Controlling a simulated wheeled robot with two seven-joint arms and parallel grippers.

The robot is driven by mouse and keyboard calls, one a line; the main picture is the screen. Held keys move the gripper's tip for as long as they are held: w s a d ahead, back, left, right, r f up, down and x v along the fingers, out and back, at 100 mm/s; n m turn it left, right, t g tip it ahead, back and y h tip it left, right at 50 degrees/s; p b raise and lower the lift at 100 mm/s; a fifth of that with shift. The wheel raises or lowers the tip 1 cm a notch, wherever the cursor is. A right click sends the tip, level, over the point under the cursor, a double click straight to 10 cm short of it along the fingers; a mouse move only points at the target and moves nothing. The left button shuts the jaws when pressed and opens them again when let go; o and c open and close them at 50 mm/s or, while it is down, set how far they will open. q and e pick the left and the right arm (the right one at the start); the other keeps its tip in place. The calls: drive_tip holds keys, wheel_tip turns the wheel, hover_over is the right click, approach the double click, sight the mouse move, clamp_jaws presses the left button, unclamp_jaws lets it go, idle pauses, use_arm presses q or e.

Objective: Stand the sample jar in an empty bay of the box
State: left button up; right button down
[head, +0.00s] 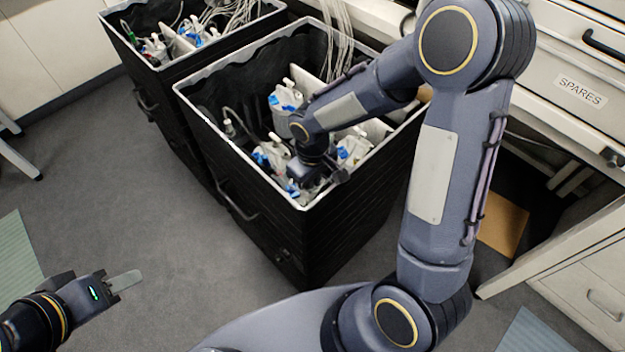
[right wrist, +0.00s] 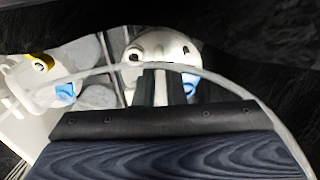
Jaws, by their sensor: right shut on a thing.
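The black box (head: 330,222) with a pale rim stands on the floor, its inside split into bays by pale dividers. My right gripper (head: 308,180) reaches down inside it near the front corner. In the right wrist view the right gripper (right wrist: 164,88) is shut on a jar with a white lid, ports and a blue patch (right wrist: 180,50). In the head view this jar is mostly hidden by the gripper, and I cannot tell whether it touches the bay floor. Other white and blue jars (head: 284,97) stand in the box. My left gripper (head: 125,281) hangs empty over the floor; its opening is unclear.
A second black box (head: 170,85) with jars and tubes stands behind to the left. White tubes (head: 335,30) hang over the box. A bench with drawers marked SPARES (head: 580,90) is at the right.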

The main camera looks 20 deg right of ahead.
drive_tip(key=shift+f, duration=0.3)
drive_tip(key=shift+s+f+b, duration=0.1)
drive_tip(key=shift+f+b, duration=0.1)
drive_tip(key=shift+b, duration=0.15)
drive_tip(key=c, duration=1.4)
unclamp_jaws()
drive_tip(key=shift+s+f, duration=0.1)
drive_tip(key=shift+f, duration=0.05)
drive_tip(key=shift+c, duration=0.2)
drive_tip(key=shift+r+p, duration=0.55)
drive_tip(key=shift+r, duration=0.1)
drive_tip(key=r+p, duration=0.6)
drive_tip(key=r, duration=0.2)
drive_tip(key=shift+w+r, duration=0.15)
drive_tip(key=shift+w, duration=0.05)
